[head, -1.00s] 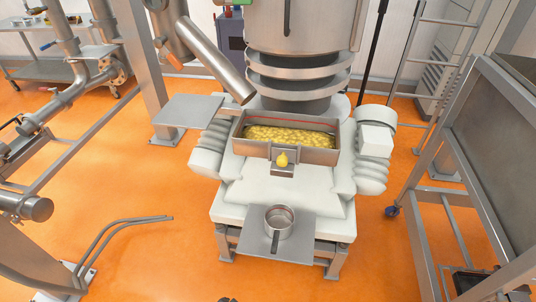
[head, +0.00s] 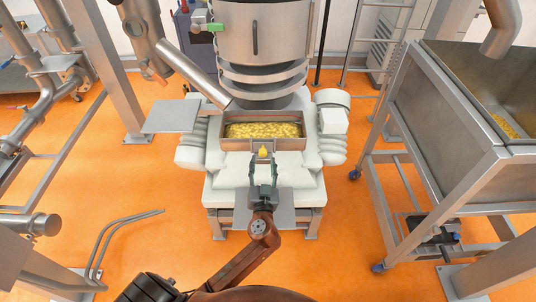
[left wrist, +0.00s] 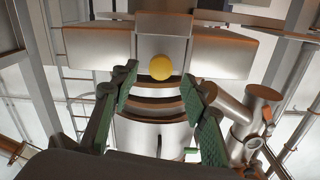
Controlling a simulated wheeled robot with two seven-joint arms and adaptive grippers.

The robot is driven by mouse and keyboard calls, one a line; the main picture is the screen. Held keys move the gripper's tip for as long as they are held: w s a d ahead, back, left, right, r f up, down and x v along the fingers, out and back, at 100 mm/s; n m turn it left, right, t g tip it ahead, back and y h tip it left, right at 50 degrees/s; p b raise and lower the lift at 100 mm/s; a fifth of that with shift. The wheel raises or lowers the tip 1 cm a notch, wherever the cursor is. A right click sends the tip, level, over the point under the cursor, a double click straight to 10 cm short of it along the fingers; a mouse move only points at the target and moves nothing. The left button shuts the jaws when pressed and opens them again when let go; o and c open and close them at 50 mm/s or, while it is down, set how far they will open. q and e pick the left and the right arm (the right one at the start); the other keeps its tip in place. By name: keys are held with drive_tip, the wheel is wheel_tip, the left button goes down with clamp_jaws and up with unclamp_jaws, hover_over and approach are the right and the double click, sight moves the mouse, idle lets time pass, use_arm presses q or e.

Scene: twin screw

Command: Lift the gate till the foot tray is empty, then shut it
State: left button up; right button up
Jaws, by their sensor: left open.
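The foot tray (head: 235,144) is a metal box at the foot of the tall steel machine, and a bed of yellow pieces (head: 262,130) lies in it. A yellow knob (head: 263,152) sits at the middle of its front wall, where the gate is. The gate plate is mostly hidden by the gripper. My left gripper (head: 263,168) is open and empty just in front of the knob. In the left wrist view the knob (left wrist: 161,68) shows in the gap between the fingertips, apparently untouched. My right gripper is not in view.
A grey plate (head: 289,213) juts out below the tray; my arm covers part of it. A flat metal shelf (head: 170,116) stands left of the tray. A large steel hopper on legs (head: 450,140) stands at the right. Orange floor is open on both sides.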

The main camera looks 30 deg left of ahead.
sight(263, 155)
use_arm(q)
drive_tip(key=shift+x, duration=2.3)
clamp_jaws()
